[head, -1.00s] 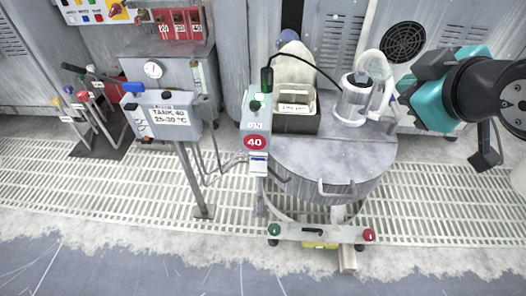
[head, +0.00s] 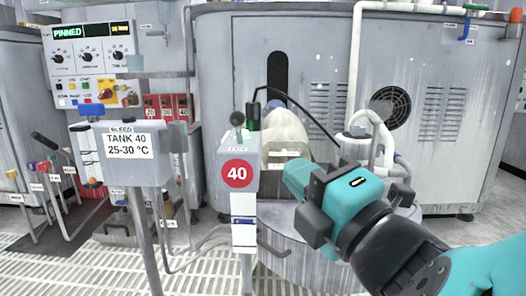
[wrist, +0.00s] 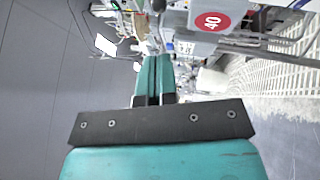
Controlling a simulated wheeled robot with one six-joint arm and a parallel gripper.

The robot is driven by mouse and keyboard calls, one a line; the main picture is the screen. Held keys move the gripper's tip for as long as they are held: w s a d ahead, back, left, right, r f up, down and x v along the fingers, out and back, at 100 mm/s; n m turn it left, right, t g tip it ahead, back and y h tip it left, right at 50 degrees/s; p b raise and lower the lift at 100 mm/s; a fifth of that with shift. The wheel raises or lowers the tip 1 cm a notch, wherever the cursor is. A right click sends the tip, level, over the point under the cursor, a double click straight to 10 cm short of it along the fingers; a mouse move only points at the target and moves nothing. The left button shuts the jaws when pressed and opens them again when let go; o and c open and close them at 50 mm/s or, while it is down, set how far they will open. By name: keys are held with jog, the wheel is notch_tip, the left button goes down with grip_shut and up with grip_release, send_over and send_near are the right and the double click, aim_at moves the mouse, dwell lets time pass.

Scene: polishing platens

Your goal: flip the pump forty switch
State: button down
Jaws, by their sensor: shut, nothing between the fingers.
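The pump 40 switch box (head: 238,160) is a grey box on a post, with a round red "40" label on its front. A dark toggle with a rounded tip (head: 238,119) stands up from its top; I cannot tell its set position. My teal gripper (head: 292,176) is shut and empty, to the right of the box and apart from it in the picture. In the wrist view the shut fingers (wrist: 152,80) point up the picture, and the red "40" label (wrist: 211,21) shows sideways at upper right. The toggle is not clear there.
The "TANK 40 25-30 °C" bleed box (head: 125,155) stands on a post to the left. A black cable (head: 300,108) arches from behind the switch box to the pump (head: 357,147) on the grey drum. A pale jug (head: 287,133) stands behind my gripper.

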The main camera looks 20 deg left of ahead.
jog(key=shift+r, duration=0.1)
jog(key=p, duration=1.2)
send_near(241, 120)
jog(key=x, duration=0.6)
jog(key=shift+w+a+r, duration=0.1)
jog(key=shift+r, duration=0.1)
jog(key=shift+w+a+f+p, duration=0.1)
jog(key=shift+w+a+p, duration=0.3)
jog(key=shift+a, duration=0.1)
jog(key=shift+p, duration=0.45)
